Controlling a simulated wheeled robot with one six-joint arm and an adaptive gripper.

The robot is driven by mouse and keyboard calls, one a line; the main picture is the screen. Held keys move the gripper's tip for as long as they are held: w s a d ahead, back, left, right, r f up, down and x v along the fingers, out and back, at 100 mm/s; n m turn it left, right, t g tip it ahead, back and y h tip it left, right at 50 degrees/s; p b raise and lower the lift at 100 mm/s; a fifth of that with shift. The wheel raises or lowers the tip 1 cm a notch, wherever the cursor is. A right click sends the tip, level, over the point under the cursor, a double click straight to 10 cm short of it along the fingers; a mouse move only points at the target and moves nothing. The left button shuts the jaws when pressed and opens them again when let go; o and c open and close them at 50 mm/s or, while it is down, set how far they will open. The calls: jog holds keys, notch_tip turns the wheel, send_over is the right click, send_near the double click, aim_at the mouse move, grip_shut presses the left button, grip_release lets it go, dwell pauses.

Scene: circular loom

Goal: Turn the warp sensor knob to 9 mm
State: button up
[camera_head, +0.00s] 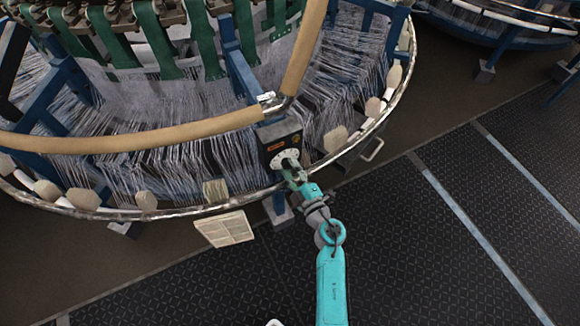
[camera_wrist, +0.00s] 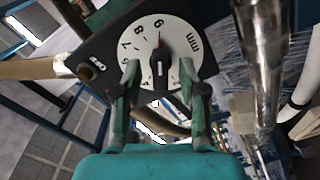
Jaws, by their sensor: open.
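The warp sensor box (camera_head: 280,141) is a dark box with a round white dial on the loom's rim post. In the wrist view the white dial (camera_wrist: 176,72) carries black numbers and "mm". The dark knob (camera_wrist: 159,58) is at its middle, its narrow end pointing up toward the topmost number, which looks like a 9 but is small. Figures that look like 8 and 7 run down to its left. My gripper (camera_wrist: 159,72) is open, with one finger on each side of the knob's lower part, apparently not closed on it. In the head view my gripper (camera_head: 292,172) hides part of the dial.
A tan curved tube (camera_head: 150,135) runs beside the box, and a shiny metal rail (camera_head: 190,213) rings the loom. A pale paper tag (camera_head: 224,229) hangs left of my arm. In the wrist view a metal post (camera_wrist: 260,60) stands close on the right. Dark floor (camera_head: 430,240) is clear.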

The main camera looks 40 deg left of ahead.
jog(key=v, duration=0.6)
jog(key=shift+d, duration=0.2)
jog(key=shift+s, duration=0.1)
dwell(0.3)
jog(key=s+d+r+m+t+h, duration=0.1)
jog(key=s+d+m+t+h, duration=0.4)
jog(key=d, duration=0.8)
jog(key=s+d+r+m+t+h, duration=0.1)
jog(key=s+d+m+t, duration=0.2)
jog(key=s+d+m, duration=0.8)
jog(key=s+d+r+m+h, duration=0.4)
jog(key=s+d+r+h, duration=0.1)
jog(key=d, duration=0.4)
jog(key=s+d+r+m+h, duration=0.5)
jog(key=s+d, duration=0.3)
jog(key=d, duration=0.1)
jog(key=shift+r, duration=0.3)
jog(key=shift+s+d, duration=0.1)
jog(key=shift+d, duration=0.05)
